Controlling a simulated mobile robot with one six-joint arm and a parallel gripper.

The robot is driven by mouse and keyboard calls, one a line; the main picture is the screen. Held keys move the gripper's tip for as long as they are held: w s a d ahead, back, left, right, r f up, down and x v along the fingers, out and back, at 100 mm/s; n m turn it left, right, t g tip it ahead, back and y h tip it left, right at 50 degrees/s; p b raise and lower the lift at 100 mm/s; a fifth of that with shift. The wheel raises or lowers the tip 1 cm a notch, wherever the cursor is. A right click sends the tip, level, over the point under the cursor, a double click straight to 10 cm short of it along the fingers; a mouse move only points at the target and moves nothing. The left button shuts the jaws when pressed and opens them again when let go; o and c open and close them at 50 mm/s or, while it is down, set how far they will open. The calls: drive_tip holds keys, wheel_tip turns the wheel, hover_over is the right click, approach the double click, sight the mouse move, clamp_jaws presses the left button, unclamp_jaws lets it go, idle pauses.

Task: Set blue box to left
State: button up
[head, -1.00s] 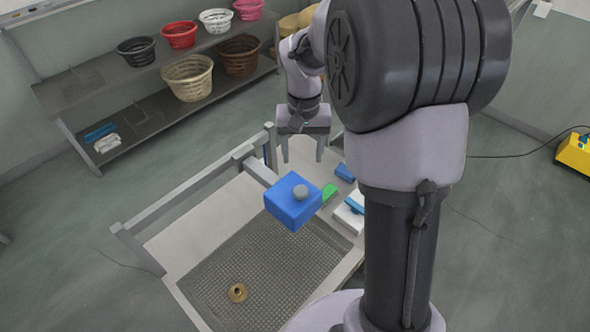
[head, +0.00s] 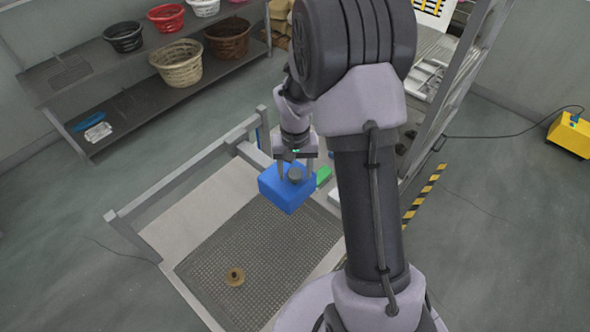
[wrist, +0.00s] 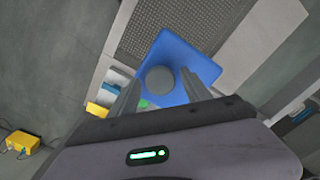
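The blue box (head: 283,197) with a round grey knob (head: 295,175) on top sits at the back of the tank table, beside the mesh panel (head: 215,268). My gripper (head: 297,174) is above the box with its fingers spread on either side of the knob. In the wrist view the blue box (wrist: 190,52) lies below, and the knob (wrist: 159,80) shows between the fingers. The fingers look open, with a small gap to the knob; contact cannot be made out.
A small brass-coloured round part (head: 235,277) lies on the mesh. A green item (head: 323,176) is right of the box. Grey rails (head: 180,180) edge the table at the back left. A shelf with baskets (head: 181,62) stands behind. The mesh is mostly clear.

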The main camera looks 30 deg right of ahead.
clamp_jaws()
drive_tip(key=shift+a, duration=0.15)
drive_tip(key=shift+s+a+f, duration=0.1)
drive_tip(key=shift+s+a, duration=0.05)
drive_tip(key=shift+a, duration=0.1)
drive_tip(key=s+a+b, duration=0.4)
drive_tip(key=s+a, duration=0.1)
drive_tip(key=a, duration=0.7)
drive_tip(key=s+a+b, duration=0.4)
drive_tip(key=s+a, duration=0.1)
drive_tip(key=a, duration=0.7)
drive_tip(key=shift+a, duration=0.15)
